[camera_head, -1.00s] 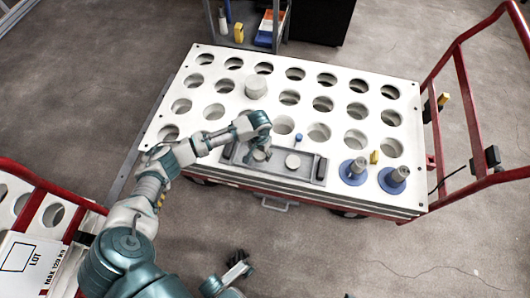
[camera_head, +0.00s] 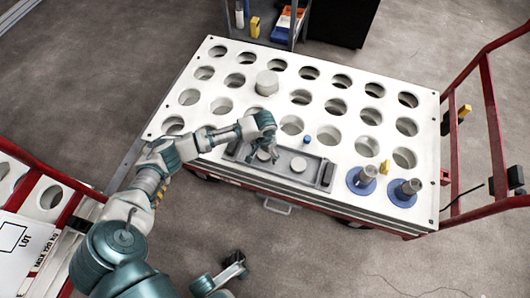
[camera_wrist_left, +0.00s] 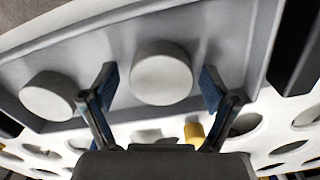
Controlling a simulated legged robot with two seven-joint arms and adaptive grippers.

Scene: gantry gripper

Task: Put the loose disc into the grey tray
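The grey tray (camera_head: 240,152) lies along the near edge of the white plate, and its floor shows in the left wrist view (camera_wrist_left: 225,45). Two pale round discs rest on that floor. One disc (camera_wrist_left: 162,78) sits between the spread fingers of my left gripper (camera_wrist_left: 158,92), with a gap on both sides. The other disc (camera_wrist_left: 48,95) stands to its left; in the head view this disc (camera_head: 298,165) is right of my left gripper (camera_head: 265,152). The gripper mostly hides the first disc there. My right gripper (camera_head: 236,266) is low in the head view, empty, fingers apart.
The white plate (camera_head: 335,108) has rows of round holes. A larger pale cylinder (camera_head: 267,83) stands on it behind the tray. A blue knob (camera_head: 308,139), a yellow block (camera_head: 385,167) and two blue-based posts (camera_head: 361,180) (camera_head: 404,192) are close by. Red cart rails (camera_head: 490,125) rise at right.

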